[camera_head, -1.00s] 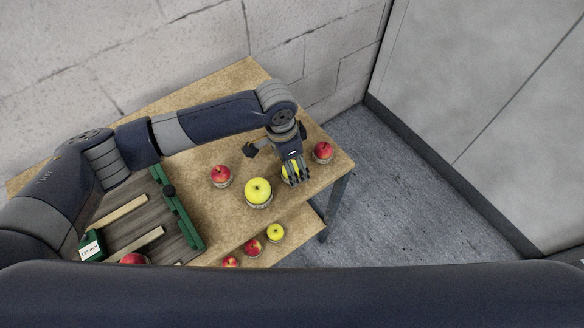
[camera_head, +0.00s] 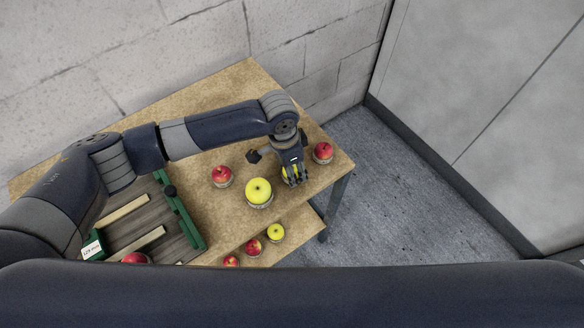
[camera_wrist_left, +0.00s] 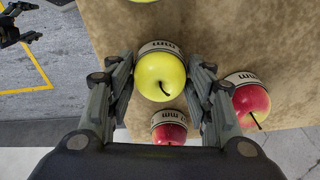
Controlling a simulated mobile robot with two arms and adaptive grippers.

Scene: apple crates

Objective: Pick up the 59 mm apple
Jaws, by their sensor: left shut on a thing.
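A yellow-green apple (camera_wrist_left: 160,75) sits in a pale ring with printed lettering; its size figure is not readable. My left gripper (camera_wrist_left: 160,72) is shut on this apple, one finger at each side. In the head view the left gripper (camera_head: 293,178) is over the table's right part, and its fingers hide most of the apple (camera_head: 286,173). A dark gripper-like part, probably my right gripper (camera_wrist_left: 28,23), shows at the upper left of the wrist view, too small to judge.
A larger yellow apple (camera_head: 258,191) and red apples (camera_head: 221,175) (camera_head: 323,151) stand close by on the table (camera_head: 215,100). A lower shelf (camera_head: 290,232) holds several apples. A green-edged crate (camera_head: 179,208) stands left. The table's back is clear.

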